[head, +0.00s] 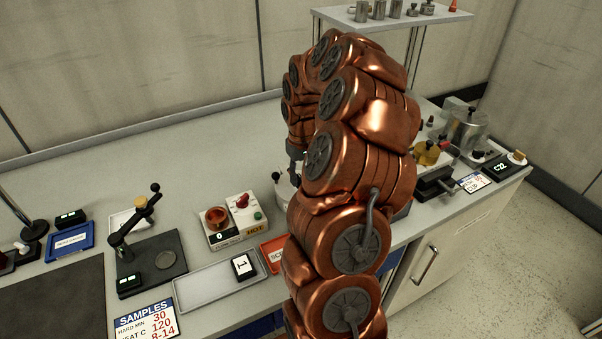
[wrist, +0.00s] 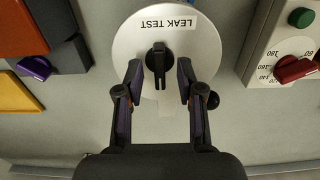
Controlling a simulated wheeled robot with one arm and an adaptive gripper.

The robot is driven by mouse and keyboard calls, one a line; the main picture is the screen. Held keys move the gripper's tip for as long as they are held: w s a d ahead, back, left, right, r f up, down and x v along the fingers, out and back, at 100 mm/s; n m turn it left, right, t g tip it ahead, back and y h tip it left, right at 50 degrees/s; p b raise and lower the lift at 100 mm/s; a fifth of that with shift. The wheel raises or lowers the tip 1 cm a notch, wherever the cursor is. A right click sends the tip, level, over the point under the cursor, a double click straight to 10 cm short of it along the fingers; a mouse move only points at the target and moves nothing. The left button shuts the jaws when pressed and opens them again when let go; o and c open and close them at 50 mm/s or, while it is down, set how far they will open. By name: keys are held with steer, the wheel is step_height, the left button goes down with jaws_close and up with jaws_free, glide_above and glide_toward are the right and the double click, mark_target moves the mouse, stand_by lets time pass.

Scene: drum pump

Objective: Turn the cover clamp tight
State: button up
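The cover clamp appears to be the black knob (wrist: 158,58) on a round pale cover (wrist: 190,62) labelled LEAK TEST, seen from above in the wrist view. The knob's bar points along the picture's vertical. My gripper (wrist: 160,72) is open, with one finger on each side of the knob and gaps between; I cannot tell how far above the cover the fingertips are. In the head view my copper arm hides most of this spot; a pale vessel (head: 282,194) shows partly beside the arm.
A heater box (head: 235,222) with a red knob stands close by; its dial (wrist: 295,68) shows at right in the wrist view. A dark block with a purple knob (wrist: 36,67) is at left. A grey tray (head: 205,288) lies in front, and a lever press (head: 140,225) stands further left.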

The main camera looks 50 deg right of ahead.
steer(key=shift+f, duration=0.25)
jaws_close()
stand_by(0.3)
